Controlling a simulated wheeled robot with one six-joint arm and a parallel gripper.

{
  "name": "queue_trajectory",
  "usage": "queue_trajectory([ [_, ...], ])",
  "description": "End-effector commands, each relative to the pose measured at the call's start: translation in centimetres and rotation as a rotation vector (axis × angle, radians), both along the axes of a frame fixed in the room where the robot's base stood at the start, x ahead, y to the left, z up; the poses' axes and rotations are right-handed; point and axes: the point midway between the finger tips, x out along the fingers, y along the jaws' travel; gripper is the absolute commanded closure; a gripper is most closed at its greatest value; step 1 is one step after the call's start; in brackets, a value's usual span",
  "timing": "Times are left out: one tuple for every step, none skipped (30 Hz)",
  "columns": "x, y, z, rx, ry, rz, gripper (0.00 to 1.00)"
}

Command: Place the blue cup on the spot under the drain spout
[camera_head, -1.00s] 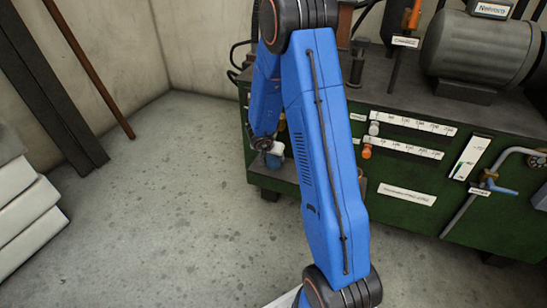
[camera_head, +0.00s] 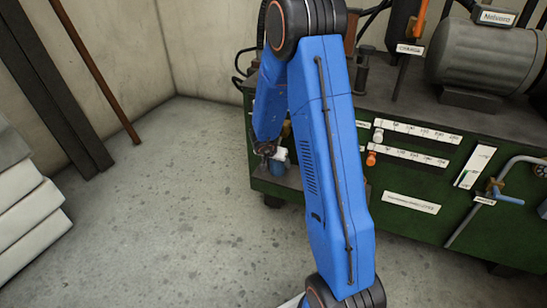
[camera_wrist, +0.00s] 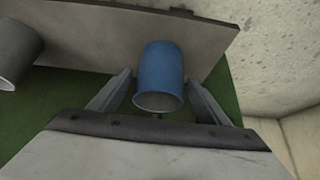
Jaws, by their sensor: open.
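The blue cup (camera_wrist: 160,68) is in the wrist view, its open rim towards the camera. It also shows small in the head view (camera_head: 279,158), low at the left end of the green machine. My gripper (camera_wrist: 160,77) is open, with one finger on each side of the cup and visible gaps between. In the head view my gripper (camera_head: 266,149) is beside the cup, partly dark and hard to make out. I cannot make out the drain spout or the spot under it for certain; my blue arm hides part of the machine front.
The green machine (camera_head: 408,170) has valves and a motor (camera_head: 482,55). The concrete floor (camera_head: 180,215) is clear.

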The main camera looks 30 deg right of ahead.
Motion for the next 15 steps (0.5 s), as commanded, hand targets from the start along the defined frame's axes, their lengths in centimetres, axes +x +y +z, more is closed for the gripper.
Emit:
queue_trajectory([
  [-0.2,0.3,0.8,0.000,-0.004,-0.001,0.30],
  [-0.3,0.6,1.2,0.000,-0.004,0.001,0.30],
  [-0.5,0.8,1.7,0.001,-0.004,0.000,0.30],
  [-0.7,1.1,2.1,0.001,-0.004,0.000,0.30],
  [-0.9,1.3,2.6,0.001,-0.004,0.001,0.30],
  [-1.1,1.6,3.0,0.000,-0.004,0.001,0.30],
  [-1.3,1.8,3.4,0.001,-0.003,0.001,0.30],
  [-1.4,2.0,3.9,0.001,-0.004,0.000,0.30],
  [-1.7,2.2,4.4,0.000,-0.003,0.000,0.30],
  [-1.9,2.4,4.8,0.000,-0.003,-0.001,0.30],
  [-2.0,2.6,5.2,0.000,-0.004,0.001,0.30],
  [-2.2,2.9,5.7,0.000,-0.004,0.001,0.30],
  [-2.3,3.1,6.1,0.000,-0.004,0.001,0.30],
  [-2.5,3.3,6.5,0.000,-0.004,0.001,0.30],
  [-2.7,3.5,6.9,0.001,-0.003,0.000,0.30],
])
